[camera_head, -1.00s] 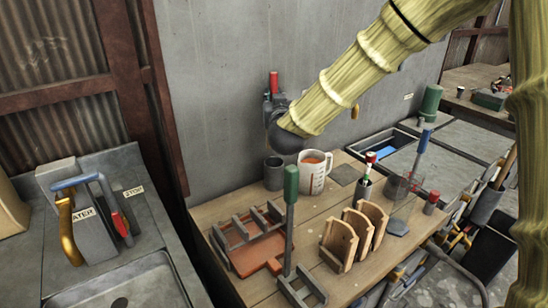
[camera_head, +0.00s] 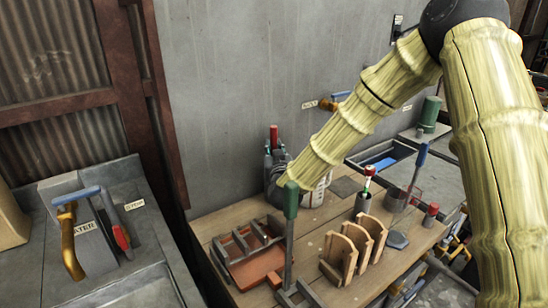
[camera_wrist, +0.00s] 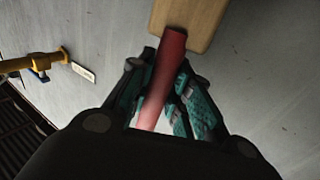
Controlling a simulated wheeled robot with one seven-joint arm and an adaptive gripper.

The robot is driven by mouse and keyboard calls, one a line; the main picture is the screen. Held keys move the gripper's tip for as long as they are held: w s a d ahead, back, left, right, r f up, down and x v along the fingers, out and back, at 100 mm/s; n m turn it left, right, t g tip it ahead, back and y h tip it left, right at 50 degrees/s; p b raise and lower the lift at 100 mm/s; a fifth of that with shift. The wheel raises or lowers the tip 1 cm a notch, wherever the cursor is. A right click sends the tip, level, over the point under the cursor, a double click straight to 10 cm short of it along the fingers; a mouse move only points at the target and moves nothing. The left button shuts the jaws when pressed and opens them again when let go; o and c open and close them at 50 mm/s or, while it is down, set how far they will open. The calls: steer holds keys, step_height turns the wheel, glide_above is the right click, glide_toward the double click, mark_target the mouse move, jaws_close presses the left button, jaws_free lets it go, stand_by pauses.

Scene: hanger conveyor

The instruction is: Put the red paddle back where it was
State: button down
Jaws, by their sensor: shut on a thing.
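My gripper (camera_head: 271,152) is shut on the red paddle (camera_head: 273,133), low over the back left of the wooden table, against the grey wall. The paddle's red handle stands upright above the jaws in the head view; its lower part is hidden. In the wrist view the red handle (camera_wrist: 166,75) lies between the teal finger pads of my gripper (camera_wrist: 168,95). A flat wooden piece (camera_wrist: 190,22) shows beyond the handle's end; I cannot tell whether it is joined to it.
A green-handled tool (camera_head: 291,200) stands in front by a reddish tray with grey rails (camera_head: 258,266). A white measuring cup (camera_head: 318,192) is partly behind my arm. A wooden rack (camera_head: 345,258), a blue-handled tool (camera_head: 421,155) and a tumbler holding a brush (camera_head: 363,202) stand to the right.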

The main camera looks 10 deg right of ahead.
steer(key=shift+f, duration=1.5)
steer(key=c, duration=1.3)
jaws_free()
steer(key=shift+r, duration=0.2)
steer(key=shift+s+a+f+b, duration=0.15)
steer(key=shift+s+b, duration=0.25)
steer(key=shift+s, duration=1.45)
steer(key=shift+s+a+b, duration=0.15)
steer(key=shift+s+b, duration=0.2)
steer(key=shift+s, duration=1.5)
